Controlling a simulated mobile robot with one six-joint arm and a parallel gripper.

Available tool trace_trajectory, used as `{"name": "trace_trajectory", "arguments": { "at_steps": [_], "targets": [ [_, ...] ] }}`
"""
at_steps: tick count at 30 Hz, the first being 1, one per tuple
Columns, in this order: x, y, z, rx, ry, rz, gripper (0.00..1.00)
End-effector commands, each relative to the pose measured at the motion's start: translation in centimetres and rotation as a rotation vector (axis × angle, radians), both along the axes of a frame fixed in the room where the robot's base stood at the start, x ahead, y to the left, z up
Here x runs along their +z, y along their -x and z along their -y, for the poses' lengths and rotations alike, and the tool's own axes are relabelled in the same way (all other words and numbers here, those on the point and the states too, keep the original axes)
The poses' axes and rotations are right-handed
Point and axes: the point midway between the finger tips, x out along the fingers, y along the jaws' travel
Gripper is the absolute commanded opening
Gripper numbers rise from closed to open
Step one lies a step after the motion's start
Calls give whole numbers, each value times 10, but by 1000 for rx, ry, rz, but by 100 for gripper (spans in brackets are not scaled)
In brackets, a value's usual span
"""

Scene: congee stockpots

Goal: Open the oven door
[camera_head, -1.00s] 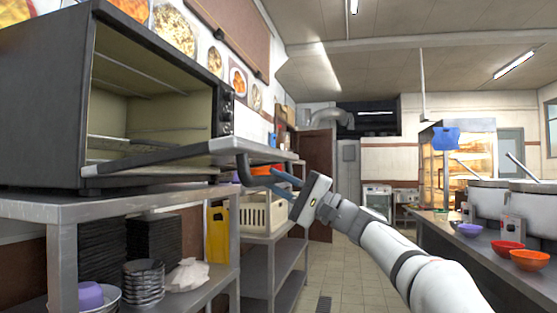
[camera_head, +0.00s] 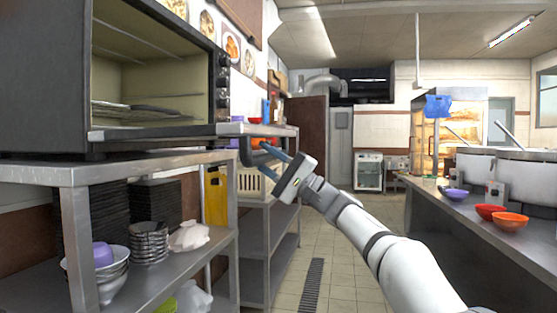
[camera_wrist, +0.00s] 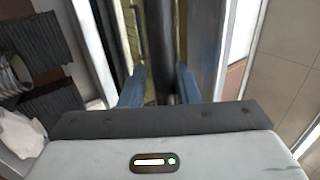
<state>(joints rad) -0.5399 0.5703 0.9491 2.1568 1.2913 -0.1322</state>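The oven (camera_head: 48,75) is a dark box on a metal shelf unit, with its cavity open to view. Its door (camera_head: 170,131) is swung down on its lower edge and lies about level, seen nearly edge-on. The dark door handle (camera_head: 245,152) hangs at the door's outer end. My gripper (camera_head: 268,157) is at the handle, its blue fingers apart. In the wrist view the dark handle bar (camera_wrist: 167,60) runs between the fingers of my gripper (camera_wrist: 160,85), with gaps showing beside it. Contact with the handle cannot be made out.
The metal shelf unit (camera_head: 60,175) below the oven holds dark trays and bowls. A cream crate (camera_head: 252,180) sits on a second shelf behind the handle. A counter (camera_head: 430,196) with bowls and pots stands at right. The tiled aisle (camera_head: 335,265) between is clear.

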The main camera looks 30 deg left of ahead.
Motion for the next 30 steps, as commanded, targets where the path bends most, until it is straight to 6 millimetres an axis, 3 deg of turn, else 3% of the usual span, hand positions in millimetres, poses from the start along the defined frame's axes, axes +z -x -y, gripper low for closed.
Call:
{"name": "trace_trajectory", "arguments": {
  "at_steps": [3,13,24,30],
  "targets": [
    [-1,-3,2,-6,1,-3,39],
    [-5,-8,9,-12,1,-7,39],
    [-36,-20,57,-13,2,-6,39],
    [-44,-22,67,-11,1,-6,39]
  ]
}}
